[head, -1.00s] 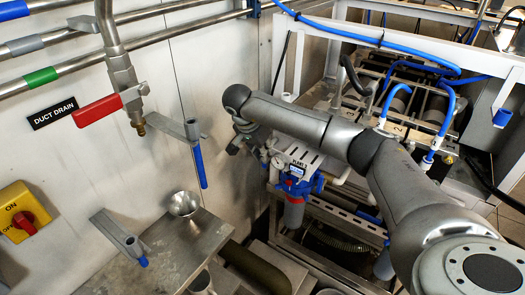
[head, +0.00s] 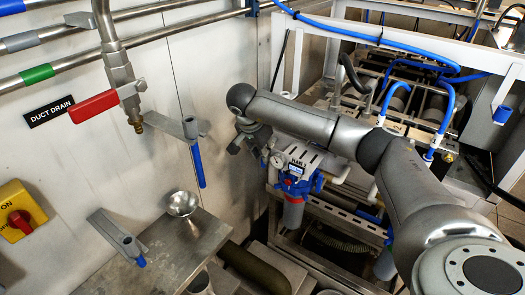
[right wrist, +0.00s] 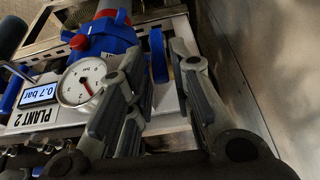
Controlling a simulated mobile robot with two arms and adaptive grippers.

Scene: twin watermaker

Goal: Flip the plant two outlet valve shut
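The plant two unit shows in the right wrist view as a panel marked PLANT 2 (right wrist: 38,117), with a round gauge (right wrist: 82,82) and a 0.7 bar display. A blue lever-like part (right wrist: 158,56) stands at the panel's right edge, probably the outlet valve handle. My right gripper (right wrist: 157,50) is open, with one finger on each side of this blue part; I cannot tell whether they touch it. In the head view my right gripper (head: 247,143) is just left of the plant two unit (head: 297,172), and the handle is hidden there. My left gripper is not in view.
A metal wall panel (right wrist: 245,55) runs close on the right in the wrist view. In the head view a red-handled duct drain valve (head: 95,106), a blue-tipped lever (head: 198,165) and a yellow switch box (head: 18,210) are on the left. A white frame (head: 400,48) with blue hoses stands behind my arm.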

